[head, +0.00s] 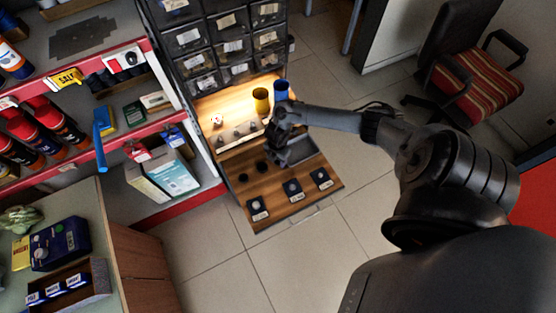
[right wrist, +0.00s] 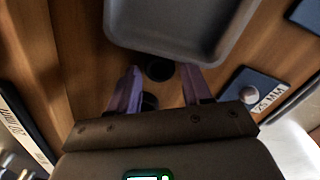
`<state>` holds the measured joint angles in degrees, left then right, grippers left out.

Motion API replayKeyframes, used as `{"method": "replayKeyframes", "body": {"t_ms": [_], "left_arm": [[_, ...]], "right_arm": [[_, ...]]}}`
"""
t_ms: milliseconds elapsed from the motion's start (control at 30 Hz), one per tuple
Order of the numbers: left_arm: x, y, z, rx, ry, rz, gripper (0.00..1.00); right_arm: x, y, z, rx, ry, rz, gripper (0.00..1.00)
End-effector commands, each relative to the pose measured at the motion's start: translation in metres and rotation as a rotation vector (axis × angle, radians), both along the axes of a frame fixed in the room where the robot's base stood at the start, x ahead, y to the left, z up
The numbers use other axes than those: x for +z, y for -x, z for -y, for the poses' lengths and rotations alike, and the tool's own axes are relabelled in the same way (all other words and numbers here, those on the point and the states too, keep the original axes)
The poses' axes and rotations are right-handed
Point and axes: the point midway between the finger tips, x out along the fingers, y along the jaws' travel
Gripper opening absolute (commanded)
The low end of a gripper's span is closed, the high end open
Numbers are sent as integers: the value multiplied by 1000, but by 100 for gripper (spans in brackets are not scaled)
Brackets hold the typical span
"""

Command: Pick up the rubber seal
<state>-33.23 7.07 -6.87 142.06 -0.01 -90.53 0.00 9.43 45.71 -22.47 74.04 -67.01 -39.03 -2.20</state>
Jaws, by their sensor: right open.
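Small black round pieces that look like rubber seals lie on the wooden worktop (head: 285,212). In the head view one seal (head: 243,178) lies left of my right gripper (head: 276,156), and another seal (head: 262,167) lies close beside it. In the right wrist view my right gripper (right wrist: 162,80) is open, with its two fingers pointing at the wood. One dark seal (right wrist: 158,69) shows between and just beyond the fingertips. A second dark piece (right wrist: 149,102) is nearer the palm, partly hidden. Nothing is held. My left gripper is out of view.
A grey tray (right wrist: 180,50) lies just beyond the fingers; in the head view the tray (head: 294,151) is partly behind my gripper. Dark labelled pads (head: 292,188) line the front edge. Yellow (head: 261,101) and blue (head: 281,90) cups stand behind, below a drawer cabinet (head: 226,47).

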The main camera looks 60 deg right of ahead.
Motion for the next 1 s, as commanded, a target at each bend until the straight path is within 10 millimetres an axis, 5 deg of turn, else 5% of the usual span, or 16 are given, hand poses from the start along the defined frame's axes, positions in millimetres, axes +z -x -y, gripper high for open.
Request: {"method": "replayKeyframes", "body": {"t_ms": [300, 667, 1000], "left_arm": [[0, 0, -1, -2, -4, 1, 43], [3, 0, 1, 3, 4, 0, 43], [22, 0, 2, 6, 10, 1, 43]], "right_arm": [[0, 0, 0, 0, 0, 0, 7], [5, 0, 0, 0, 0, 1, 7], [44, -1, 1, 1, 1, 2, 7]]}}
